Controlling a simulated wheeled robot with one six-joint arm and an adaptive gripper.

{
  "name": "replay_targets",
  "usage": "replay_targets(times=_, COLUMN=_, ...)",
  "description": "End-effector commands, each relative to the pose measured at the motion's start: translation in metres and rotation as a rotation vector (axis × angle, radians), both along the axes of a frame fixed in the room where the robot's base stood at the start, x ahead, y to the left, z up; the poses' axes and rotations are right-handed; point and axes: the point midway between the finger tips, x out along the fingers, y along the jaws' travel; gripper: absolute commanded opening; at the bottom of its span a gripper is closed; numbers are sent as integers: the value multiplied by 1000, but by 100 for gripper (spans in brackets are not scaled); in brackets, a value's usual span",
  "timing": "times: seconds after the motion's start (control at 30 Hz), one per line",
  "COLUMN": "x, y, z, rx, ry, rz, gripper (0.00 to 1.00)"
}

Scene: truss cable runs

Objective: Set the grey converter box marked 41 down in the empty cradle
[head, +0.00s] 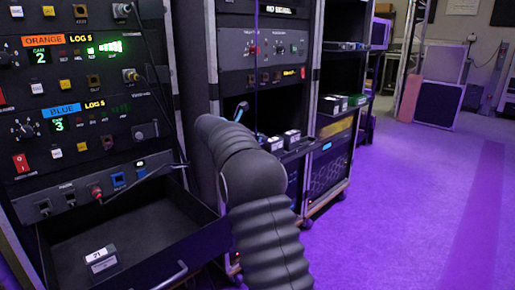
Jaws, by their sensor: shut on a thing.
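My grey ribbed arm (265,225) rises from the bottom centre and bends to the left in front of the middle rack. Two small boxes with white tops, a left one (273,143) and a right one (291,138), sit on a shelf of the middle rack just right of my arm. Their marks are too small to read. Another small box with a white label (101,258) lies in the open drawer at lower left; I cannot read its number surely. I cannot make out an empty cradle.
The open black drawer (180,236) juts out at lower left under the panels marked ORANGE (42,41) and BLUE (60,110). A grey cable hangs above it. More equipment shelves stand behind the arm. The purple-lit floor (400,215) on the right is clear.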

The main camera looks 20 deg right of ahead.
Motion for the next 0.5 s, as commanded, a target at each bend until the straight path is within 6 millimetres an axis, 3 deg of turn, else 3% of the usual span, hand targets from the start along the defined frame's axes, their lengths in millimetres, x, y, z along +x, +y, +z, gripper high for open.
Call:
replay_targets(times=0.3, x=0, y=0, z=-36, rx=-1, ry=3, rz=0, gripper=0)
replay_targets(times=0.5, x=0, y=-1, z=-39, rx=-1, ry=0, rz=0, gripper=0)
